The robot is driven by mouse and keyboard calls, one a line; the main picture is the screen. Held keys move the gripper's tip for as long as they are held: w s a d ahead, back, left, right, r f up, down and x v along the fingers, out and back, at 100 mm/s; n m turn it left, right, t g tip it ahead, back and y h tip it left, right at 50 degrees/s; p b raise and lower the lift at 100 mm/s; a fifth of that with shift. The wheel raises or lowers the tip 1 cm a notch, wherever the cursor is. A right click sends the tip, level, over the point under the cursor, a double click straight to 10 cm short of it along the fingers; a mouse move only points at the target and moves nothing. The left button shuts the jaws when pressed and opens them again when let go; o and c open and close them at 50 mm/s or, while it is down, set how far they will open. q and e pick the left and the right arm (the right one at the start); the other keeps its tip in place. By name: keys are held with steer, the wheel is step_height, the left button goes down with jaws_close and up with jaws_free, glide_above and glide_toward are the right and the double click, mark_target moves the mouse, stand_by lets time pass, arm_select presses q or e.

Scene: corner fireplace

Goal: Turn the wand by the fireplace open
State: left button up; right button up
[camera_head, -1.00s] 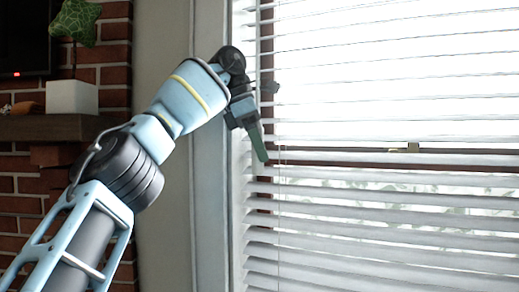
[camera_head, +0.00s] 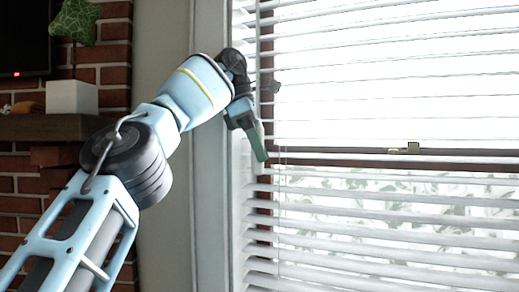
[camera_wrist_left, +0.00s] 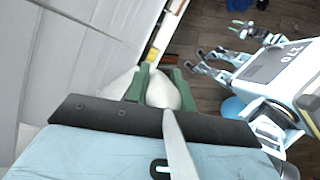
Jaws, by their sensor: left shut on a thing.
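The wand is a thin pale rod. In the left wrist view the wand (camera_wrist_left: 180,148) runs from the lower edge up to the green fingers. In the head view a thin upright line at the blind's left edge looks like the wand (camera_head: 258,55). My left gripper (camera_head: 261,146) is in front of the left edge of the blind, pointing down, and shut on the wand. Its green fingers also show in the left wrist view (camera_wrist_left: 160,90); the grip itself is partly hidden. The blind's slats (camera_head: 390,222) are tilted, with greenery showing through the lower gaps.
The white window frame (camera_head: 207,200) stands left of the blind, close to my left arm. Further left are a brick wall (camera_head: 110,75) and a mantel (camera_head: 50,127) bearing a white plant pot (camera_head: 72,97). Wooden floor (camera_wrist_left: 205,25) shows in the wrist view.

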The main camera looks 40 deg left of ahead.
arm_select(q)
steer(key=shift+r, duration=0.1)
steer(key=o, duration=1)
steer(key=shift+n, duration=0.7)
